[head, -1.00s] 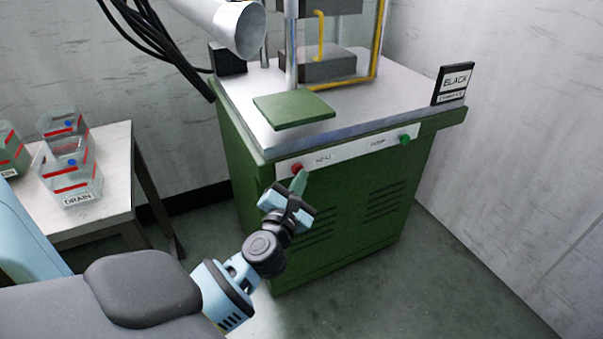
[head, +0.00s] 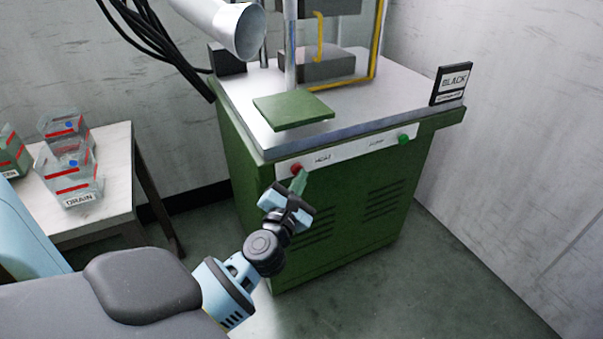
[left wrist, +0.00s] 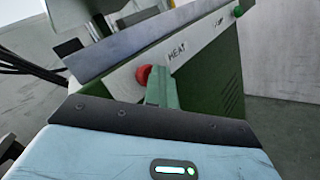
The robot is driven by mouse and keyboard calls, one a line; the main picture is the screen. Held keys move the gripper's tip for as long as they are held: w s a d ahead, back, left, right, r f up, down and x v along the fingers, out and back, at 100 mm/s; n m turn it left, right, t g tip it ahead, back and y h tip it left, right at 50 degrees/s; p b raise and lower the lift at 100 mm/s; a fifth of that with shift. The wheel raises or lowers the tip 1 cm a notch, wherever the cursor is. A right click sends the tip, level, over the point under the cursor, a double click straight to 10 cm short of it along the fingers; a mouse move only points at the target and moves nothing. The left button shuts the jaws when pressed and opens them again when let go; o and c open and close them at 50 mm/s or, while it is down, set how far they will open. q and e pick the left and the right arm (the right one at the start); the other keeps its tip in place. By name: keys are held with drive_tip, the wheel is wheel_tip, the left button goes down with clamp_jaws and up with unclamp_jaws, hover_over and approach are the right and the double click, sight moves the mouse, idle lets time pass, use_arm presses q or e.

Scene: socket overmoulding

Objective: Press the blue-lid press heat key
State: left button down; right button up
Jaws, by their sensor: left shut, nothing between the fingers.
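The red key (head: 296,169) is at the left end of the white strip on the front of the green press cabinet (head: 330,220). The label beside it reads HEAT in the left wrist view, where the red key (left wrist: 143,74) also shows. My left gripper (head: 299,182) is shut and empty. Its green fingertips are right at the red key, overlapping its lower edge in the left wrist view (left wrist: 161,88). I cannot tell whether they touch it. No blue lid shows; the sign (head: 452,84) on the press top reads BLACK. My right gripper is out of view.
A green key (head: 404,139) is at the strip's right end. A green plate (head: 293,111) lies on the metal top, near the press frame. A side table (head: 118,190) at left holds clear bins, one labelled DRAIN. Open floor lies right of the cabinet.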

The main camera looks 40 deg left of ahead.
use_arm(q)
drive_tip(key=shift+s+d+f+p, duration=0.15)
drive_tip(key=shift+s+d, duration=0.25)
drive_tip(key=shift+d, duration=0.4)
drive_tip(key=shift+s+d+r+p, duration=0.15)
drive_tip(key=shift+s+d, duration=0.25)
drive_tip(key=shift+d, duration=0.4)
drive_tip(key=shift+s+d+f+p, duration=0.15)
drive_tip(key=shift+s+d, duration=0.25)
drive_tip(key=shift+d, duration=0.4)
drive_tip(key=s+d+f+m+g+h, duration=0.2)
drive_tip(key=s+d+f+m+h, duration=0.35)
drive_tip(key=s+f+m, duration=0.4)
drive_tip(key=s+d+f+m+g+h, duration=0.2)
drive_tip(key=s+d+f+m+h, duration=0.4)
drive_tip(key=s+m, duration=0.65)
drive_tip(key=s+d+f+m+g+y, duration=0.1)
drive_tip(key=s+f+m+g, duration=0.3)
drive_tip(key=s, duration=0.6)
drive_tip(key=s+d+f+m+g+y, duration=0.1)
drive_tip(key=s+f+m+g, duration=0.2)
drive_tip(key=s+f+m, duration=0.3)
drive_tip(key=s+m, duration=0.2)
drive_tip(key=s, duration=0.2)
drive_tip(key=shift+f+m+g, duration=0.25)
drive_tip(key=shift+m+g, duration=0.15)
